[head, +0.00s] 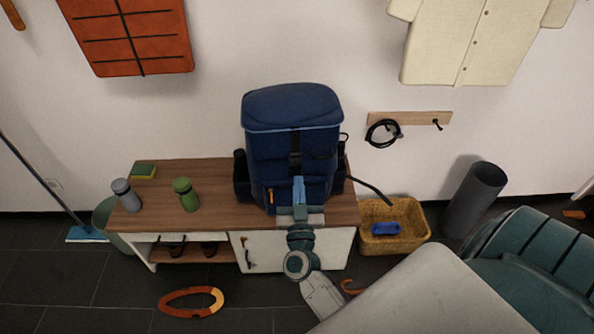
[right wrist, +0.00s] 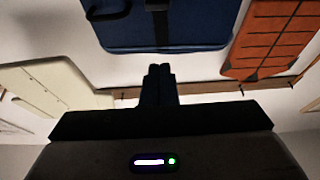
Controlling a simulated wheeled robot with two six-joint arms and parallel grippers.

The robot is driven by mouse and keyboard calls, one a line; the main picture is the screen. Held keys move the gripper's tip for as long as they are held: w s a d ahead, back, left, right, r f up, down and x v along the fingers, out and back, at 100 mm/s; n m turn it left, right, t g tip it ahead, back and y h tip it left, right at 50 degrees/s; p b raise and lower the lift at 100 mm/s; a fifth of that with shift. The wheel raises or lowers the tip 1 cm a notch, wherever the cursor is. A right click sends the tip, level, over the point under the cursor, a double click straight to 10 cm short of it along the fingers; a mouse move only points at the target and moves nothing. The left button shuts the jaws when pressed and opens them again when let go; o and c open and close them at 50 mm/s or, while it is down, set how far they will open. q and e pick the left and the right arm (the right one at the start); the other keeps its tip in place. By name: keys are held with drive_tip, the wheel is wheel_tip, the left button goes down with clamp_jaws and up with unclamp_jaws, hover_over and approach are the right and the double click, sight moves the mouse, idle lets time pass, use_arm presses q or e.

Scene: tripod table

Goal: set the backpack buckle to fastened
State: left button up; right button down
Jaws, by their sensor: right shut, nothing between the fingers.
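A dark blue backpack (head: 290,107) stands upright on the wooden top of a low bench (head: 222,224). A black strap (head: 295,143) runs down the middle of its front, with the buckle area (head: 295,160) partway down. The buckle is too small and dark to tell whether it is fastened. My right gripper (head: 299,181) is shut and empty, pointing up in front of the backpack's lower front. In the right wrist view the shut fingers (right wrist: 160,70) show below the backpack (right wrist: 195,25) and its strap (right wrist: 160,28). My left gripper is out of view.
The bench top between green bottle and backpack is clear.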

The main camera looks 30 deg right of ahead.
wheel_tip(320, 180, up, 3)
drive_tip(key=p, duration=0.2)
hover_over(297, 163)
drive_tip(key=s+a, duration=0.1)
drive_tip(key=s, duration=0.1)
drive_tip(key=shift+w+a+r, duration=0.1)
drive_tip(key=shift+r, duration=0.05)
wheel_tip(297, 163, down, 3)
drive_tip(key=shift+w+r+b, duration=0.1)
drive_tip(key=shift+w+b, duration=0.05)
drive_tip(key=shift+b, duration=0.5)
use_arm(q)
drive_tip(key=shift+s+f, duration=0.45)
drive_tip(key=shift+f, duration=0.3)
use_arm(e)
drive_tip(key=shift+f, duration=0.7)
drive_tip(key=shift+f, duration=0.2)
wheel_tip(297, 163, down, 2)
drive_tip(key=shift+f+b, duration=0.2)
drive_tip(key=shift+b, duration=0.35)
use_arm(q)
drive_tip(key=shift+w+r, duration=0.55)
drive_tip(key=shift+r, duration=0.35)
